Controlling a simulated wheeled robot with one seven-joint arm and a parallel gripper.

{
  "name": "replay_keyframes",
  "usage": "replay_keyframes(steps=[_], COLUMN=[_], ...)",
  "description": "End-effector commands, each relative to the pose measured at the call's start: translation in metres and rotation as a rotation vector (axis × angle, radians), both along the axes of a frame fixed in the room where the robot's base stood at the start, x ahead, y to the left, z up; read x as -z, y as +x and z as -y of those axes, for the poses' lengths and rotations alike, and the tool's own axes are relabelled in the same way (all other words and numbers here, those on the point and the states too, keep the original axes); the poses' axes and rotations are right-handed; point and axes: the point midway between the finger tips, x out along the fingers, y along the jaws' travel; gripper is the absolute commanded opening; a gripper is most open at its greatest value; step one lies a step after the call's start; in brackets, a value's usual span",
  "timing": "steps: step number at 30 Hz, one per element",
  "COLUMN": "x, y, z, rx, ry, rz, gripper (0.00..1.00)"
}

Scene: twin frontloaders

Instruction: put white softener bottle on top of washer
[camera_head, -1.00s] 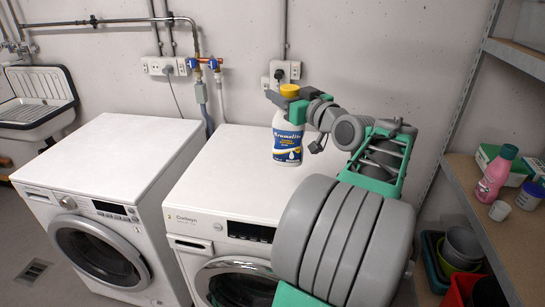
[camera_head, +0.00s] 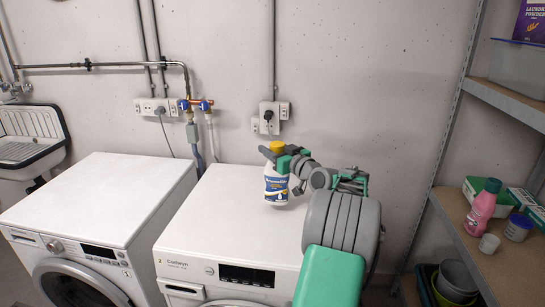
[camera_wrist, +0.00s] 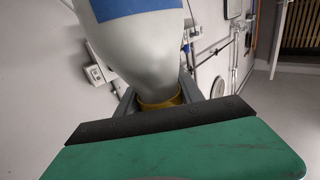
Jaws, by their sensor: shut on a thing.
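The white softener bottle (camera_head: 276,187) has a yellow cap and a blue label. It is upright over the back part of the right washer's white top (camera_head: 235,215); I cannot tell whether its base touches the surface. My gripper (camera_head: 275,154) is shut on the bottle at its neck, just below the cap. In the wrist view the bottle's white body (camera_wrist: 140,50) and yellow cap (camera_wrist: 160,100) lie between the fingers. My arm covers the right part of this washer.
A second washer (camera_head: 100,195) stands to the left. Behind are a wall with a socket (camera_head: 268,118) and pipes. A shelf (camera_head: 490,265) at the right holds a pink bottle (camera_head: 481,210) and boxes. The right washer's top is clear left of the bottle.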

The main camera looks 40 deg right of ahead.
Motion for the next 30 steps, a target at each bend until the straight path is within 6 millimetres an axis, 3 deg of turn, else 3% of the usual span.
replay_keyframes(steps=[7, 18, 19, 27, 30], x=[0.031, 0.035, 0.039, 0.037, 0.037], y=[0.003, 0.002, 0.002, 0.002, 0.002], z=[0.003, 0.003, 0.003, 0.003, 0.003], rx=[0.0, 0.0, 0.001, 0.001, 0.001], ry=[-0.001, -0.004, 0.0, 0.001, 0.001], rz=[0.003, 0.005, 0.0, -0.001, -0.001], gripper=[0.0, 0.0, 0.45, 0.66, 0.66])
